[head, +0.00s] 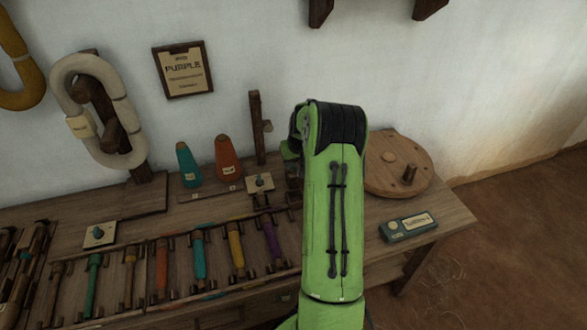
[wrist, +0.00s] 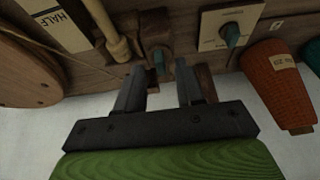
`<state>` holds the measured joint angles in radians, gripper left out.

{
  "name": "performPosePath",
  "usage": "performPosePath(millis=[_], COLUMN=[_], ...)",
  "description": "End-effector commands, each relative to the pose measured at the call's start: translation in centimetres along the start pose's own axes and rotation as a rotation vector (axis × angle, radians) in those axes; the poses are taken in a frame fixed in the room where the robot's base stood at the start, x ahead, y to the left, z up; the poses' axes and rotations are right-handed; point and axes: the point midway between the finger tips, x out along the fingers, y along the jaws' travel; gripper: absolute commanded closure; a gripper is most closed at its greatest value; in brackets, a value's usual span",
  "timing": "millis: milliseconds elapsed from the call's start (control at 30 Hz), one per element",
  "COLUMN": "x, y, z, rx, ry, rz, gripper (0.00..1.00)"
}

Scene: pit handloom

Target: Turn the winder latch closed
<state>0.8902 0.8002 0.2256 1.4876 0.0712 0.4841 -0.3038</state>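The winder's round wooden disc (head: 398,163) with an upright peg lies at the right end of the bench; its edge also shows in the wrist view (wrist: 25,75). In the wrist view, a small wooden block with a blue-grey knob (wrist: 158,60) lies just beyond my fingertips, roughly in line with the gap; it may be the latch, but I cannot tell for sure. My gripper (wrist: 160,77) is open, with nothing seen between its fingers. I cannot tell whether it touches the block. In the head view my arm hides the gripper and most of this spot.
A knob plate (head: 258,183) and an orange cone (head: 227,160) stand left of my arm, beside a teal cone (head: 188,165) and wooden post (head: 257,128). Several coloured bobbins (head: 199,258) lie in front. A blue-grey box (head: 408,227) sits at the right edge.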

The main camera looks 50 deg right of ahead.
Motion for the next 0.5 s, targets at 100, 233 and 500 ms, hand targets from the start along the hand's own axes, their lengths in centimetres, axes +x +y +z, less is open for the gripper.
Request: performPosePath(millis=[100,233,500], x=[1.6,2.0,1.9], y=[0.0,0.0,0.0], z=[0.0,-0.1,-0.1], rx=[0.000,0.000,-0.001], ry=[0.001,0.002,0.002], rz=[0.000,0.001,0.000], gripper=[0.63,0.63,0.77])
